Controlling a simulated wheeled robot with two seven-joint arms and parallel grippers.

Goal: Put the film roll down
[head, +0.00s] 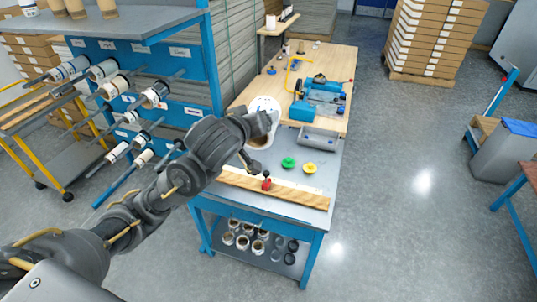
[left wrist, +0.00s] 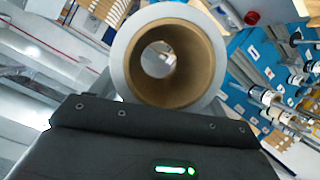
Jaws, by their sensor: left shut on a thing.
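The film roll (head: 264,103) is a pale cylinder over the left side of the workbench in the head view. In the left wrist view the film roll (left wrist: 119,58) is seen end-on, with a brown cardboard core and a light outer wrap. My left gripper (head: 267,122) is shut on it, and the gripper partly covers it in the head view. I cannot tell whether the roll touches the bench top. My right gripper is not in view.
The workbench (head: 332,165) carries a blue machine (head: 322,97), a green knob (head: 288,162), a yellow knob (head: 309,168) and a wooden beam (head: 290,193) with a red clamp-like piece. A blue rack (head: 190,85) with rolls on pegs stands left.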

